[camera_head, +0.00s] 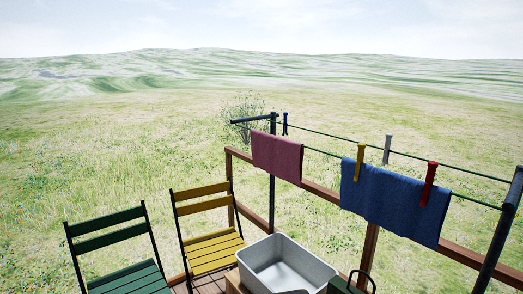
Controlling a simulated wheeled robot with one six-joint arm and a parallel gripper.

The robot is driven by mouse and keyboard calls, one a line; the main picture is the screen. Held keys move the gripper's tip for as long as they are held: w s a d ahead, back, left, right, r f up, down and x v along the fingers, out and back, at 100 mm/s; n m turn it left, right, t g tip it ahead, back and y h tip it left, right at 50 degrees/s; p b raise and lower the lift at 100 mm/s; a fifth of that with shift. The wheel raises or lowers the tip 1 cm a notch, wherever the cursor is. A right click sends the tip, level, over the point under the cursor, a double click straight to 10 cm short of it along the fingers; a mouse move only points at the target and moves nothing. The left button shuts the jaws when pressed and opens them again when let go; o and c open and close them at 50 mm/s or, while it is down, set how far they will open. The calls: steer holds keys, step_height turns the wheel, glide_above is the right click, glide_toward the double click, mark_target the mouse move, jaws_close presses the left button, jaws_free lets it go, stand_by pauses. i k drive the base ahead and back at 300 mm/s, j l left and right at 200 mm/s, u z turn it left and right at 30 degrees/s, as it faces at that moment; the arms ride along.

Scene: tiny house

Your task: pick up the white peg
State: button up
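The white peg (387,149) looks pale grey and stands upright on the far clothesline, behind the blue cloth (393,203). It is between the yellow peg (360,162) and the red peg (429,184) in the picture, and its lower end is close to the cloth's top edge. I cannot tell whether it touches the cloth. My gripper is not in view.
A blue peg (285,124) sits farther left on the far line, near a pink cloth (277,157). A wooden railing (320,191) and dark posts (272,175) stand around the lines. A white basin (286,263), yellow chair (212,250) and green chair (122,277) are in front.

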mark_target(387, 151)
steer(key=z, duration=0.9)
